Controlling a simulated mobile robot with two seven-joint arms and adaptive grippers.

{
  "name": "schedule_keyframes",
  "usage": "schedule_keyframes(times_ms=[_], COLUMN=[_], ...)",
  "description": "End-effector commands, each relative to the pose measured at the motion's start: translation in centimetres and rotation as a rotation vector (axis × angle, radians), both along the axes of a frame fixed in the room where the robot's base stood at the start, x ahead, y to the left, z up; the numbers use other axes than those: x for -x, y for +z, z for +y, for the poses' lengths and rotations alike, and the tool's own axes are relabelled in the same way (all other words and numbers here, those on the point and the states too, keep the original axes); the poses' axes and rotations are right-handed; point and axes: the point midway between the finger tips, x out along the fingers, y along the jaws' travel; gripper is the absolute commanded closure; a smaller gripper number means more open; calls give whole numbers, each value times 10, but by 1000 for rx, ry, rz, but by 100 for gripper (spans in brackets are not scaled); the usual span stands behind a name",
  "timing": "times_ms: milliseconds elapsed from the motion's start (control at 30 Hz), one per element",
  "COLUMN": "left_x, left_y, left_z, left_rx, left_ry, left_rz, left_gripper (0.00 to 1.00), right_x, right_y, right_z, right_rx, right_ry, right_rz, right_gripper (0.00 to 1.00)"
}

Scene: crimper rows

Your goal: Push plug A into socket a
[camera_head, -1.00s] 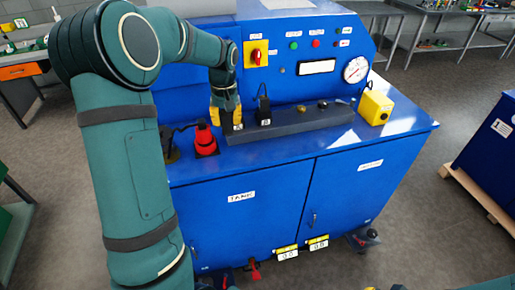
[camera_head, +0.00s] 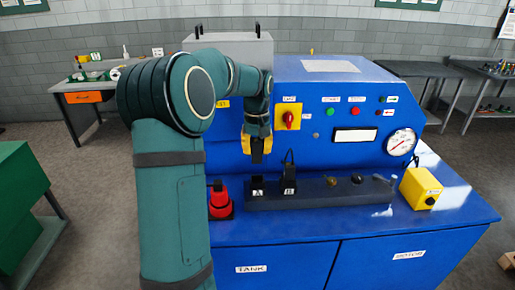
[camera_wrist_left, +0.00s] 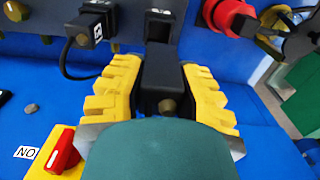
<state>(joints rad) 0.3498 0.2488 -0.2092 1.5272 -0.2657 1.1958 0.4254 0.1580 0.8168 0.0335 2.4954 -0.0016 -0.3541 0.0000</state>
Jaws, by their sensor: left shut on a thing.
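My left gripper (camera_head: 257,157) has yellow fingers pointing down over the left end of the dark rail. It is shut on a black plug, plug A (camera_wrist_left: 160,75), whose brass end faces the left wrist camera. Below the fingers, a black piece with a white A label (camera_head: 257,188) stands on the rail. A gap shows between fingertips and this piece in the head view; I cannot tell whether the held plug touches it. Socket a cannot be told apart by its marking. My right gripper is not in view.
Black plug B (camera_head: 289,180) with its cable stands close on the right. The dark rail (camera_head: 315,197) carries several round fittings. A red plug-like part (camera_head: 220,200) is on the left, a yellow box (camera_head: 420,188) on the right. The blue panel stands behind.

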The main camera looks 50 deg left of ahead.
Motion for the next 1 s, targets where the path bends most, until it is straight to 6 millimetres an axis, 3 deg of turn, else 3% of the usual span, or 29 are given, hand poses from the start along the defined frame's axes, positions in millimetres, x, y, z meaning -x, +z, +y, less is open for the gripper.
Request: schedule_keyframes(times_ms=[267,800,1000], left_x=[0,0,0], left_y=[-11,-55,-58], left_z=[-1,0,0], left_rx=[1,1,1], left_ry=[-1,-1,-1], left_rz=[1,1,-1], left_gripper=[100,100,100], right_x=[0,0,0], right_y=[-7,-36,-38], right_z=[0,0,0], right_rx=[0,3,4], right_ry=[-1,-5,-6], right_rz=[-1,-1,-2], right_gripper=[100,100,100])
